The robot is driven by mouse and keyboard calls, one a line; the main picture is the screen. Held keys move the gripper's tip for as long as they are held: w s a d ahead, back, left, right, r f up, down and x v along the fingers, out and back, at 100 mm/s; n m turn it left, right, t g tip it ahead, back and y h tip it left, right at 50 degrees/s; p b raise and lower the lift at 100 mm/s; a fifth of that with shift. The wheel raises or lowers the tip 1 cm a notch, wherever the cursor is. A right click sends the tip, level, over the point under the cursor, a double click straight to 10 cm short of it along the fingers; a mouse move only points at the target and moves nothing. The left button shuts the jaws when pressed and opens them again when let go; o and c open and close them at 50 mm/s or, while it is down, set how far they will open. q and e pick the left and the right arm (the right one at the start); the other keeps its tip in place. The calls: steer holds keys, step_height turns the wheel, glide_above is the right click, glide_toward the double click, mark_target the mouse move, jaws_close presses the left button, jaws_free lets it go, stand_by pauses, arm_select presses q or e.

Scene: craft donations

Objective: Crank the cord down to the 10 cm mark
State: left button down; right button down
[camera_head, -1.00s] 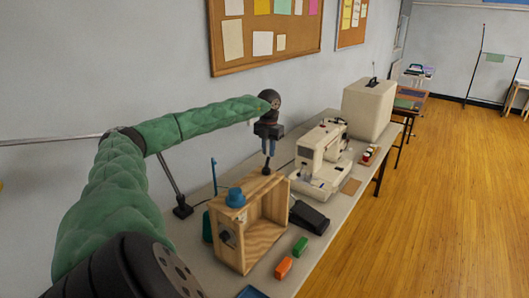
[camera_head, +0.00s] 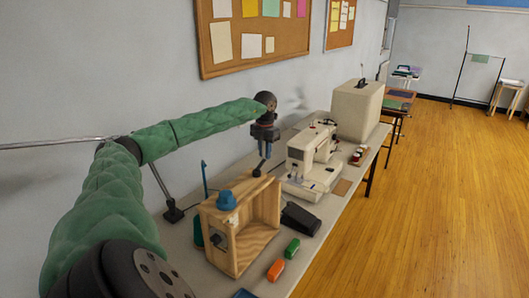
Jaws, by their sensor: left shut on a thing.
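A small open-fronted wooden box (camera_head: 229,262) stands on the long table, with a blue rounded piece (camera_head: 226,200) on its top. A dark fitting (camera_head: 219,239) sits on its near left face. My left gripper (camera_head: 262,158) points down above the far top edge of the box. It is shut on a small black knob (camera_head: 257,172), which looks like the crank's handle; the jaws hide part of it. The cord and the 10 cm mark cannot be made out. My right gripper is out of view.
A cream sewing machine (camera_head: 305,158) and a beige case (camera_head: 357,110) stand farther along the table (camera_head: 313,258). A black pedal (camera_head: 300,219), a green block (camera_head: 292,248) and an orange block (camera_head: 276,270) lie right of the box. A thin blue upright (camera_head: 204,180) stands behind it.

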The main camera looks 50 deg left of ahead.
arm_select(q)
steer(key=c, duration=1.3)
jaws_free()
steer(key=shift+d, duration=0.1)
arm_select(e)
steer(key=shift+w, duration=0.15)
arm_select(q)
steer(key=shift+r, duration=0.1)
steer(key=shift+r, duration=0.25)
step_height(320, 180, up, 5)
steer(key=shift+r+b, duration=0.1)
steer(key=shift+b, duration=0.95)
steer(key=shift+r, duration=0.95)
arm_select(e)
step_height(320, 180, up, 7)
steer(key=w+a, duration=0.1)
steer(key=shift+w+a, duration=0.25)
